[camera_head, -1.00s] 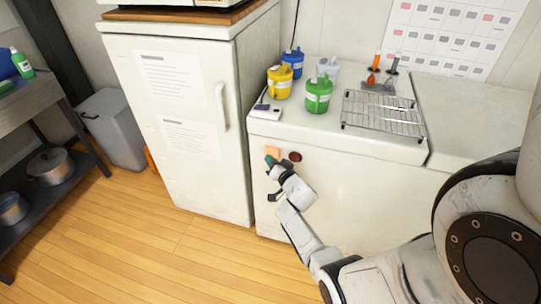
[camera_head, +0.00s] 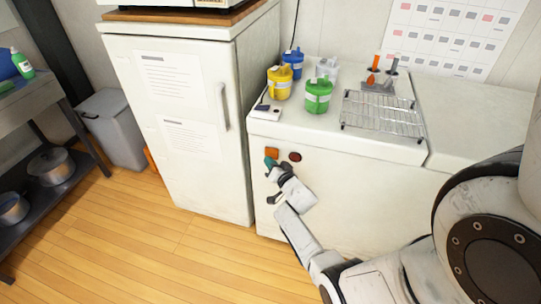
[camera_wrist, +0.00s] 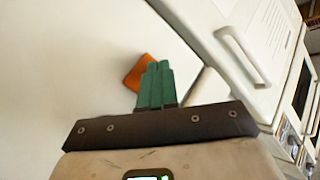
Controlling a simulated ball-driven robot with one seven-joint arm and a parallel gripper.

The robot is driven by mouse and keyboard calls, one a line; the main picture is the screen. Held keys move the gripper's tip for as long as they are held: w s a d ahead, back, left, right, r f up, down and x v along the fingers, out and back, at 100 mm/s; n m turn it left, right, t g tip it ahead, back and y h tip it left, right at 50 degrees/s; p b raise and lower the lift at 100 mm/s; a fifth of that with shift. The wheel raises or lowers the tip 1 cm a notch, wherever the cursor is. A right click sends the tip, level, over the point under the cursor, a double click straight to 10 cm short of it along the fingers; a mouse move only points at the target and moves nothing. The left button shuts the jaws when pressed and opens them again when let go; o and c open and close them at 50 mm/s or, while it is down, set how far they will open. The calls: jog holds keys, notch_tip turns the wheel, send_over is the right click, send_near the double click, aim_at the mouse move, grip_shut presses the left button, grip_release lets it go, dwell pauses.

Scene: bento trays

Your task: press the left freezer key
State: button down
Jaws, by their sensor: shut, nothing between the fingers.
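The freezer (camera_head: 340,185) is a white chest unit with two keys on its front. The left key (camera_head: 271,153) is a square orange-brown patch; it also shows in the wrist view (camera_wrist: 136,72). The right key (camera_head: 295,157) is round and dark red. My gripper (camera_head: 270,162) has green fingers, shut and empty, just below the left key in the head view. In the wrist view my gripper (camera_wrist: 158,65) overlaps the left key and hides part of it. I cannot tell whether the fingertips touch it.
A white fridge (camera_head: 180,120) with a vertical handle stands close on the left. The floor in front is clear.

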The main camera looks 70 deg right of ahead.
jog(key=a+b, duration=0.3)
jog(key=a, duration=0.3)
jog(key=shift+s, duration=0.25)
dwell(0.7)
